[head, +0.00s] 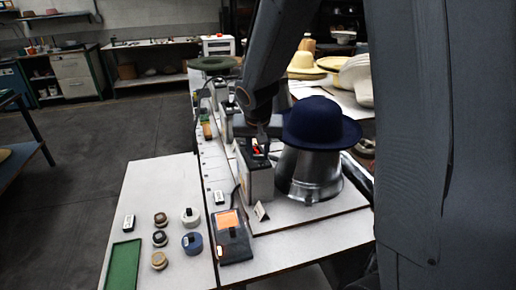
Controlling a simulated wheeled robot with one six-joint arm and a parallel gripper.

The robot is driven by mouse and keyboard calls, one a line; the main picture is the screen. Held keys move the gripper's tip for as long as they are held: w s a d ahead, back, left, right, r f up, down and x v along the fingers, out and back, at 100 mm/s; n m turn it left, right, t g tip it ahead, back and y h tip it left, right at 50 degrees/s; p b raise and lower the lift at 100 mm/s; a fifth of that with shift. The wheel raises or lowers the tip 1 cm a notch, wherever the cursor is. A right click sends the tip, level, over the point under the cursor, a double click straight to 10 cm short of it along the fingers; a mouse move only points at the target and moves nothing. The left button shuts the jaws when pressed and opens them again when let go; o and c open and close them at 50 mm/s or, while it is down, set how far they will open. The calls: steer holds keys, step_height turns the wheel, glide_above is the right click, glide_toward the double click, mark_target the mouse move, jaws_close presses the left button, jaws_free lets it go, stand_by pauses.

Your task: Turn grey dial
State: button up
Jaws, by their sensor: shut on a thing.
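My gripper (262,142) reaches down from above to the top of a grey control box (260,184). It is shut at the box's dark top panel, where a small red spot shows. The grey dial is hidden behind the fingers and too small to make out; the jaws are closed around it as far as I can tell. How far the dial is turned cannot be seen. Right of the box, a dark blue hat (321,122) sits on a shiny metal press form (309,178).
A black device with an orange screen (228,220) lies in front of the box, beside a small folded card (261,211). Several small round pots and a green mat (123,262) lie on the white table at left. Other hats stand behind. The floor at left is clear.

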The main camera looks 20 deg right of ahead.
steer(key=shift+n+p, duration=0.3)
steer(key=o, duration=1.1)
steer(key=shift+c, duration=0.2)
steer(key=shift+r, duration=0.1)
steer(key=d+b+v, duration=0.1)
steer(key=v, duration=0.6)
steer(key=shift+s+a+r, duration=0.2)
steer(key=shift+a+r, duration=0.05)
steer(key=shift+a, duration=0.2)
steer(key=shift+s, duration=0.1)
steer(key=s+f+n+g, duration=0.1)
steer(key=s+f, duration=0.4)
steer(key=s, duration=0.3)
steer(key=s+f+n+g+y+b, duration=0.1)
steer(key=s+f+n, duration=0.1)
steer(key=s+f, duration=0.3)
steer(key=s, duration=0.4)
steer(key=shift+d+g, duration=0.25)
steer(key=shift+g, duration=0.15)
steer(key=shift+f, duration=0.15)
